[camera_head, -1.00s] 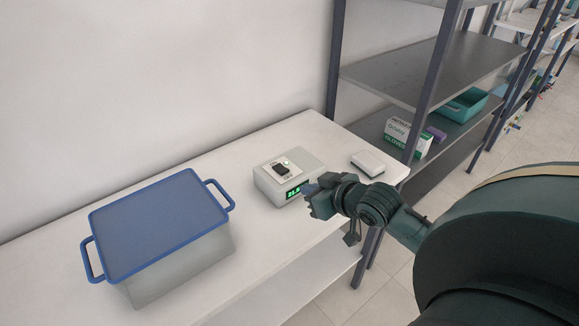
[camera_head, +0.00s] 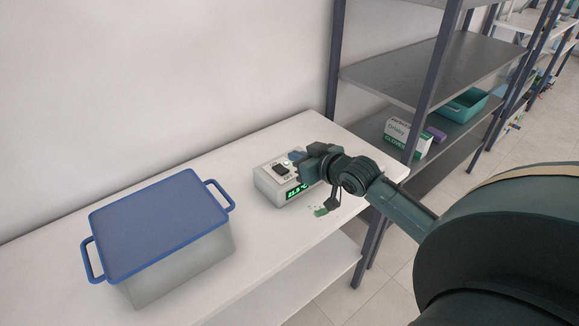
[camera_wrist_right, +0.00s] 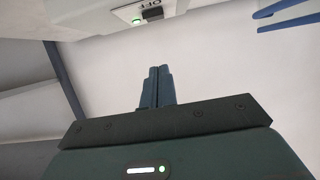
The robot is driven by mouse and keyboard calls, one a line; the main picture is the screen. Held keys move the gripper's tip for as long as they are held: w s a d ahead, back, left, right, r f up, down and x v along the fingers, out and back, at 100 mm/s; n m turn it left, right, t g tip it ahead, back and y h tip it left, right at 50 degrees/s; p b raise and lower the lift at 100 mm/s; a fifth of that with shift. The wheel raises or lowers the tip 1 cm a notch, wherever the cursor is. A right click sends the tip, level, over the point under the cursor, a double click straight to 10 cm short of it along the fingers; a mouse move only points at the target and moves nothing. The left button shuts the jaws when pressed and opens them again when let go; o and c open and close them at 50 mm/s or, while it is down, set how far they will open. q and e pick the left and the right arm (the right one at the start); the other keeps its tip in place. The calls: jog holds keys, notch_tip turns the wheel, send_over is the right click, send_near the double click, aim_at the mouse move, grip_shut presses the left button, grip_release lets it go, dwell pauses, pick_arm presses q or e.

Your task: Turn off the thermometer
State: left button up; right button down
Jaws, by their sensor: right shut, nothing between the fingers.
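The thermometer (camera_head: 268,188) is a white box on the white table, with a lit green display (camera_head: 297,191) on its front. A black switch (camera_head: 281,169) sits on its top plate, with an OFF label beside it. My right gripper (camera_head: 297,157) is shut and empty, over the right part of the box's top, close to the switch. In the right wrist view the closed fingers (camera_wrist_right: 155,74) point toward the switch (camera_wrist_right: 152,14) and a lit green lamp (camera_wrist_right: 136,21), with a gap in the picture. My left gripper is not in view.
A grey box with a blue lid (camera_head: 158,222) stands on the table (camera_head: 262,258) to the left. A metal shelf rack (camera_head: 432,72) stands to the right, holding a glove box (camera_head: 397,139) and a teal bin (camera_head: 467,104). The wall is behind the table.

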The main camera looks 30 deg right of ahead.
aim_at(281, 167)
jog(key=x, duration=0.3)
jog(key=shift+w+f, duration=0.1)
jog(key=shift+w, duration=0.3)
notch_tip(281, 167, down, 3)
jog(key=shift+r, duration=0.2)
jog(key=shift+s+f, duration=0.1)
jog(key=shift+f, duration=0.75)
jog(key=shift+f, duration=0.55)
jog(key=shift+s+r, duration=0.1)
jog(key=shift+s, duration=0.1)
jog(key=shift+r, duration=0.1)
